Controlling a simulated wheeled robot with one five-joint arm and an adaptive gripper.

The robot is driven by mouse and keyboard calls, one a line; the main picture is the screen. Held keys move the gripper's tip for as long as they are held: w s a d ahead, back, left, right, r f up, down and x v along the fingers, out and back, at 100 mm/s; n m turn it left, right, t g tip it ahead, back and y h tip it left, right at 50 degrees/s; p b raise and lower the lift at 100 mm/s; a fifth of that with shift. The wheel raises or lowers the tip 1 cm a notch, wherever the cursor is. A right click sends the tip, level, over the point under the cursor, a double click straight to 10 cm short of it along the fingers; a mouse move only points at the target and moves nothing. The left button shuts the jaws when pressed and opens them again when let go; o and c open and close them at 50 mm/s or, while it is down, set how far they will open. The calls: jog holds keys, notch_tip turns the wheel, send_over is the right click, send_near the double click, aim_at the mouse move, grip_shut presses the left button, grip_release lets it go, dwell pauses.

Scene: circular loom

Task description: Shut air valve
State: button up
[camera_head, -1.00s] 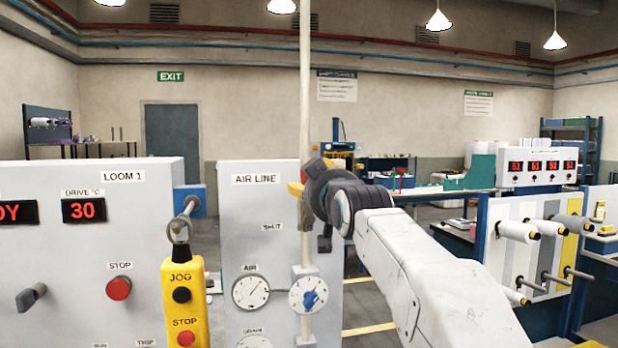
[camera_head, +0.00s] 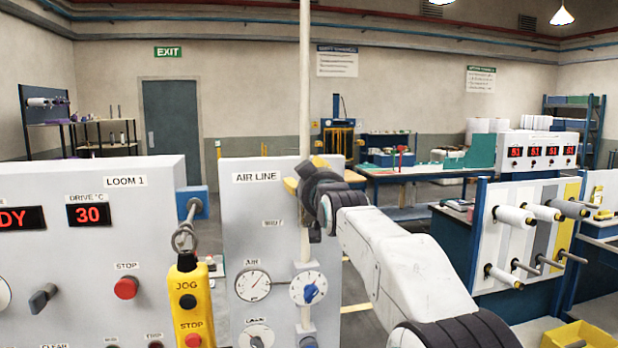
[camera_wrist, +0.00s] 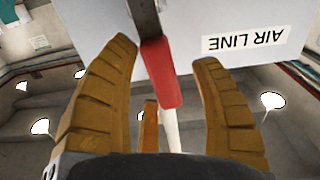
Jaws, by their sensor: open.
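The air valve's red handle (camera_wrist: 162,75) shows in the wrist view as a flat bar on a grey metal piece. It lies between the two tan fingers of my gripper (camera_wrist: 166,56), with a visible gap on each side. My gripper (camera_head: 306,178) is open. In the head view it is at the upper part of the pale vertical pipe (camera_head: 305,95), in front of the AIR LINE panel (camera_head: 238,215). The handle is hidden there behind my gripper and wrist. I cannot tell its exact angle to the pipe.
Lower on the panel are a pressure gauge (camera_head: 253,285) and a dial with a blue knob (camera_head: 309,290). A yellow JOG/STOP pendant (camera_head: 189,308) hangs at the left, before the LOOM 1 panel (camera_head: 80,250). A spool rack (camera_head: 520,240) stands at the right.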

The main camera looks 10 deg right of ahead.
grip_shut()
dwell(0.7)
